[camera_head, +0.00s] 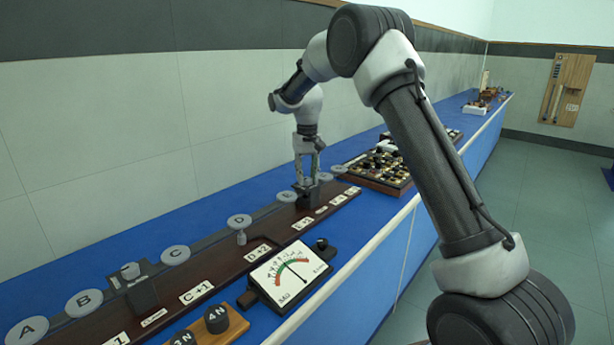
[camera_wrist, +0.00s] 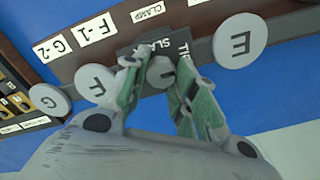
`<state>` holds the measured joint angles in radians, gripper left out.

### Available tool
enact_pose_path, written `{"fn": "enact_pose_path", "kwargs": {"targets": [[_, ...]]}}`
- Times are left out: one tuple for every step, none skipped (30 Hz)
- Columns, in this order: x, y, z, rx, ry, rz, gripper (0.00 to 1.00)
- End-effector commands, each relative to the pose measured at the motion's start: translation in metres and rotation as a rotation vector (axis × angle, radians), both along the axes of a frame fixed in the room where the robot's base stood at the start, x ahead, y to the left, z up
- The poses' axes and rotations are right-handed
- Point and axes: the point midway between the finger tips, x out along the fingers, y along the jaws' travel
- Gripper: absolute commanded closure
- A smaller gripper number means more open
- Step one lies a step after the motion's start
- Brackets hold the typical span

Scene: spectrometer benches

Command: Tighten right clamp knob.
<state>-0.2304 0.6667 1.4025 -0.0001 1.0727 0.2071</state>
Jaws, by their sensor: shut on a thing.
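The right clamp is a dark block (camera_head: 309,198) on the long dark wooden rail, between the round grey E and F discs. Its grey knob (camera_wrist: 161,72) shows in the wrist view, between my fingertips. My gripper (camera_head: 306,179) points down over this clamp and is shut on the knob; in the wrist view its green-padded fingers (camera_wrist: 159,76) stand on either side of it. Partly covered lettering on the block reads "SLA" and "TI". The knob's pointer, if any, is hidden. The left clamp (camera_head: 141,292) has a similar grey knob (camera_head: 130,271) on top.
Discs A (camera_head: 27,331) to G line the rail's wall side. A meter (camera_head: 290,273) stands in front. A wooden block (camera_head: 208,326) with black "3 N" and "4 N" pieces is nearby. A filled tray (camera_head: 378,173) sits beyond the clamp. Blue bench top is bare along the wall.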

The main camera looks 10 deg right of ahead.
Motion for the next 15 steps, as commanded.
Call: {"fn": "enact_pose_path", "kwargs": {"targets": [[0.0007, -0.0001, 0.001, 0.0, -0.003, -0.001, 0.96], [0.0007, -0.0001, 0.001, 0.0, -0.003, -0.001, 0.96], [0.0007, -0.0001, 0.001, 0.0, -0.003, 0.0, 0.96], [0.0007, -0.0001, 0.0011, 0.0, -0.003, 0.0, 0.96], [0.0007, -0.0001, 0.0011, 0.0, -0.003, 0.0, 0.96], [0.0007, -0.0001, 0.0011, 0.0, -0.003, 0.0, 0.96], [0.0007, 0.0, 0.0011, 0.0, -0.003, 0.0, 0.96], [0.0007, 0.0, 0.0011, 0.0, -0.003, 0.0, 0.67], [0.0006, 0.0, 0.001, 0.0, -0.003, 0.0, 0.59], [0.0006, -0.0001, 0.0009, 0.0, -0.002, 0.0, 0.54], [0.0005, -0.0001, 0.0008, 0.0, -0.002, 0.0, 0.51], [0.0005, 0.0, 0.0007, 0.0, -0.002, 0.0, 0.51], [0.0004, 0.0, 0.0006, 0.0, -0.002, 0.0, 0.51], [0.0004, 0.0, 0.0006, 0.0, -0.001, 0.0, 0.51], [0.0003, 0.0, 0.0005, 0.0, -0.001, 0.0, 0.51]]}}
